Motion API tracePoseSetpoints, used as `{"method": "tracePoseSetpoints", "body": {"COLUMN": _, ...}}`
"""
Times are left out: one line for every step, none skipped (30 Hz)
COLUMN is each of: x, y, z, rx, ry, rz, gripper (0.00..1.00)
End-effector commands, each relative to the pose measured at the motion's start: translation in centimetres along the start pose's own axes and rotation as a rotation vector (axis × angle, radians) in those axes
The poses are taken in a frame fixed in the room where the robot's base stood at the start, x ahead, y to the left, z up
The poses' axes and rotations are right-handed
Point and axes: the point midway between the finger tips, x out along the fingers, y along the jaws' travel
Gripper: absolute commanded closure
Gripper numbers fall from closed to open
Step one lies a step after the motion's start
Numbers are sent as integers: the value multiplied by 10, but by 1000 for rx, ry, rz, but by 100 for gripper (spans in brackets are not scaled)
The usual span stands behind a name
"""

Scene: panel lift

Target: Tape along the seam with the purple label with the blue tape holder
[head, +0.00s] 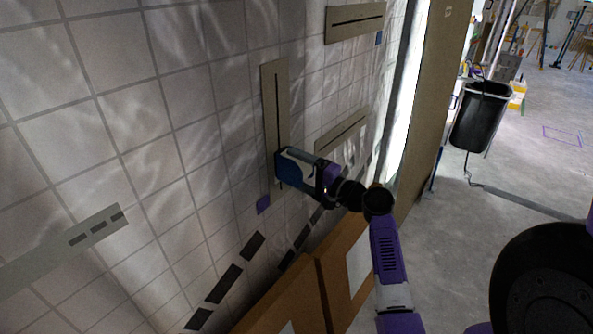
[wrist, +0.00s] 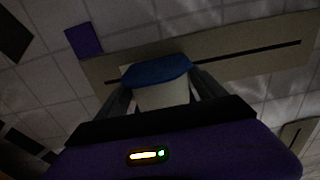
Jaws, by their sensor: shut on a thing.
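The seam with the purple label is a dark line on an upright beige panel (head: 275,110) on the tiled wall; this panel also shows in the wrist view (wrist: 235,50). The purple label (head: 263,205) is on the tiles by its lower end, and it shows at the upper left in the wrist view (wrist: 84,40). My gripper (head: 312,174) is shut on the blue tape holder (head: 290,166), which has a white part; it also shows in the wrist view (wrist: 157,70). The holder is over the lower part of the seam and hides some of it. I cannot tell whether it touches the panel.
Brown boxes (head: 290,295) stand below. A black bin (head: 482,115) stands on open floor at the right.

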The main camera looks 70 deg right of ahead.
Motion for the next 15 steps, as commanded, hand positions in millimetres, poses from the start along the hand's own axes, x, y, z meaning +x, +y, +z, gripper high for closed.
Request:
{"method": "tracePoseSetpoints", "body": {"x": 1, "y": -3, "z": 1, "rx": -2, "ry": -3, "rz": -3, "gripper": 58}}
{"method": "tracePoseSetpoints", "body": {"x": 1, "y": -4, "z": 1, "rx": -2, "ry": -3, "rz": -4, "gripper": 58}}
{"method": "tracePoseSetpoints", "body": {"x": 1, "y": -6, "z": 1, "rx": -2, "ry": -3, "rz": -4, "gripper": 58}}
{"method": "tracePoseSetpoints", "body": {"x": 1, "y": -8, "z": 1, "rx": -3, "ry": -3, "rz": -4, "gripper": 58}}
{"method": "tracePoseSetpoints", "body": {"x": 1, "y": -10, "z": 1, "rx": -3, "ry": -3, "rz": -4, "gripper": 58}}
{"method": "tracePoseSetpoints", "body": {"x": 1, "y": -14, "z": 1, "rx": -3, "ry": -3, "rz": -4, "gripper": 58}}
{"method": "tracePoseSetpoints", "body": {"x": 1, "y": -16, "z": 1, "rx": -3, "ry": -3, "rz": -4, "gripper": 58}}
{"method": "tracePoseSetpoints", "body": {"x": 0, "y": -19, "z": 1, "rx": -3, "ry": -3, "rz": -4, "gripper": 58}}
{"method": "tracePoseSetpoints", "body": {"x": 0, "y": -22, "z": 1, "rx": -3, "ry": -2, "rz": -4, "gripper": 58}}
{"method": "tracePoseSetpoints", "body": {"x": 0, "y": -25, "z": 1, "rx": -3, "ry": -2, "rz": -4, "gripper": 58}}
{"method": "tracePoseSetpoints", "body": {"x": 0, "y": -27, "z": 1, "rx": -2, "ry": -2, "rz": -4, "gripper": 58}}
{"method": "tracePoseSetpoints", "body": {"x": 0, "y": -30, "z": 1, "rx": -2, "ry": -2, "rz": -3, "gripper": 58}}
{"method": "tracePoseSetpoints", "body": {"x": 0, "y": -33, "z": 1, "rx": -2, "ry": -3, "rz": -3, "gripper": 58}}
{"method": "tracePoseSetpoints", "body": {"x": -1, "y": -35, "z": 1, "rx": -2, "ry": -3, "rz": -3, "gripper": 58}}
{"method": "tracePoseSetpoints", "body": {"x": -1, "y": -37, "z": 1, "rx": -2, "ry": -3, "rz": -3, "gripper": 58}}
